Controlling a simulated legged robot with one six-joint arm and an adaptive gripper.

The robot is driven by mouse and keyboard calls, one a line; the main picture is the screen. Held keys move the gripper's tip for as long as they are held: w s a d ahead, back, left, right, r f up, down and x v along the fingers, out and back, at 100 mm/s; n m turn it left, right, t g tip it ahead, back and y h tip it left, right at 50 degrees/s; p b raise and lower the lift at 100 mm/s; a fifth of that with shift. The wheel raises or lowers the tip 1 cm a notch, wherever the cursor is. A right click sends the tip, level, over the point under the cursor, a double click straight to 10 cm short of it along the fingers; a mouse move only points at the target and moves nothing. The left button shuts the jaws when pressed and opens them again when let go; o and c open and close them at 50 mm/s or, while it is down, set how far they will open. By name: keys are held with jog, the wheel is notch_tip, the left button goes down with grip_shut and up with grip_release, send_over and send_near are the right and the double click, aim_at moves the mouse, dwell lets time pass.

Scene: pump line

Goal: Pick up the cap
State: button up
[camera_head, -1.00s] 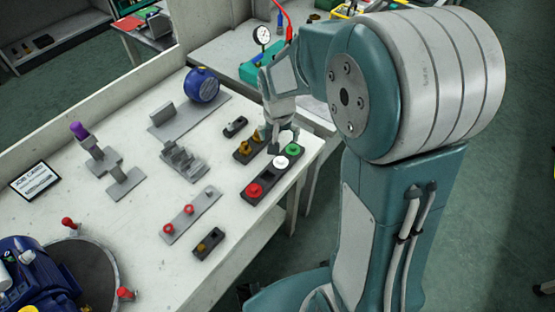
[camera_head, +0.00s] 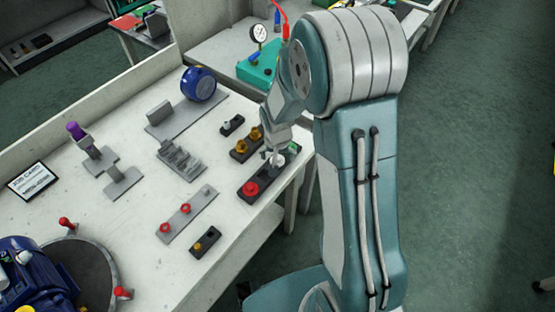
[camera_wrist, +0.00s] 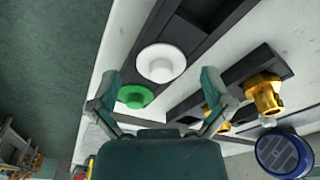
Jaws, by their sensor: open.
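A black holder (camera_head: 234,191) near the table's right edge bears a red cap (camera_head: 250,188), a white cap (camera_head: 278,161) and a green cap (camera_head: 294,148). My gripper (camera_head: 273,154) is over the holder at the white cap and partly covers it. In the wrist view my gripper (camera_wrist: 160,84) is open, with its fingers spread and nothing held. The white cap (camera_wrist: 161,62) lies between and just beyond the fingertips. The green cap (camera_wrist: 135,96) is near the left finger. The red cap is not seen there.
A black block with brass fittings (camera_head: 241,146) stands close behind the holder. A grey strip with red rings (camera_head: 185,208) and a small black block (camera_head: 205,243) are to the left. A blue round unit (camera_head: 199,84) stands farther back. The table's right edge is close.

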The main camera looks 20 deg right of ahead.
jog(key=shift+a, duration=0.15)
jog(key=c, duration=0.8)
jog(key=shift+c, duration=0.8)
jog(key=shift+s, duration=0.1)
jog(key=shift+c, duration=0.2)
jog(key=shift+r, duration=0.4)
grip_shut()
notch_tip(320, 180, up, 3)
jog(key=shift+f, duration=0.1)
jog(key=s+a+r, duration=0.7)
jog(key=s+r, duration=0.2)
jog(key=s, duration=0.3)
jog(key=shift+r, duration=0.25)
